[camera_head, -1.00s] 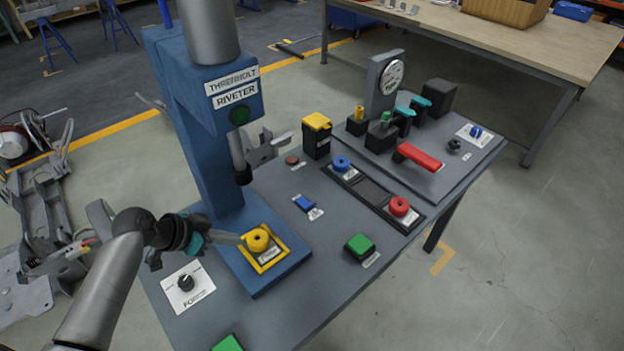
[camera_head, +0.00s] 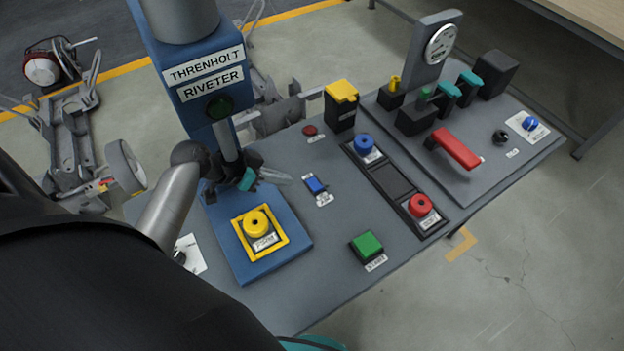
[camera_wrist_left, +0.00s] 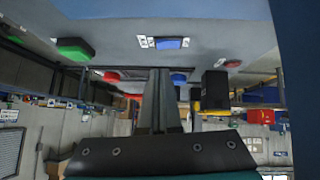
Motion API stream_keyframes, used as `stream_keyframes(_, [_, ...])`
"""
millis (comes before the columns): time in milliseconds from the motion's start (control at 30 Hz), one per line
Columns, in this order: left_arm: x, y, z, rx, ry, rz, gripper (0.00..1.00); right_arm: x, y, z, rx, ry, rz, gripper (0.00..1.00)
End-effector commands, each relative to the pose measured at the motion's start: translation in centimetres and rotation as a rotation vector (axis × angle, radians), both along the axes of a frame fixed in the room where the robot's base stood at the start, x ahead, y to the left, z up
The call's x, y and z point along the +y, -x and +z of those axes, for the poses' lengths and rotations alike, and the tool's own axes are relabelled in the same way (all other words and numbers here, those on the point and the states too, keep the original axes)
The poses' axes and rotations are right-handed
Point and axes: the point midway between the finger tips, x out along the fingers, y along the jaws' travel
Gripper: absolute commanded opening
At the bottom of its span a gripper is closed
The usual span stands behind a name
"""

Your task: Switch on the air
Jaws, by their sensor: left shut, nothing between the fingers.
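The air control is not readable as such; the labels are too small. A blue rocker switch (camera_head: 315,185) sits on the grey bench beside small labels. It also shows in the left wrist view (camera_wrist_left: 170,43), just beyond the fingertips. A blue rotary knob (camera_head: 529,124) on a white plate is at the far right, and a red lever handle (camera_head: 456,147) lies on the raised panel. My left gripper (camera_head: 284,178) is shut and empty, a little left of the rocker switch and apparently above the bench. It also shows in the wrist view (camera_wrist_left: 158,80). My right gripper is not in view.
The blue Threnholt riveter column (camera_head: 190,110) stands close behind my left gripper. A yellow button (camera_head: 256,223) is on its base. A green button (camera_head: 366,244), red button (camera_head: 420,206), blue button (camera_head: 363,144) and yellow-topped black box (camera_head: 341,104) surround the switch. A dark shape hides the lower left.

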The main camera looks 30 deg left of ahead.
Motion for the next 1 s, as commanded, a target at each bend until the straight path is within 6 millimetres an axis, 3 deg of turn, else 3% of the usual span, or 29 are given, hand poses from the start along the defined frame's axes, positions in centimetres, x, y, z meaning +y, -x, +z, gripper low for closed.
stream_keyframes(167, [-0.3,-0.4,-0.6,0.0,0.002,0.002,0.0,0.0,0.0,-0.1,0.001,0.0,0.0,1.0])
stream_keyframes(700, [-3.8,-5.1,-6.3,0.0,0.001,0.002,0.0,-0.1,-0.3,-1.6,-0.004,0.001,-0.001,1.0])
stream_keyframes(1000, [-4.3,-5.7,-7.0,0.0,-0.002,-0.001,0.0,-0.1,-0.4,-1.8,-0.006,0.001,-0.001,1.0])
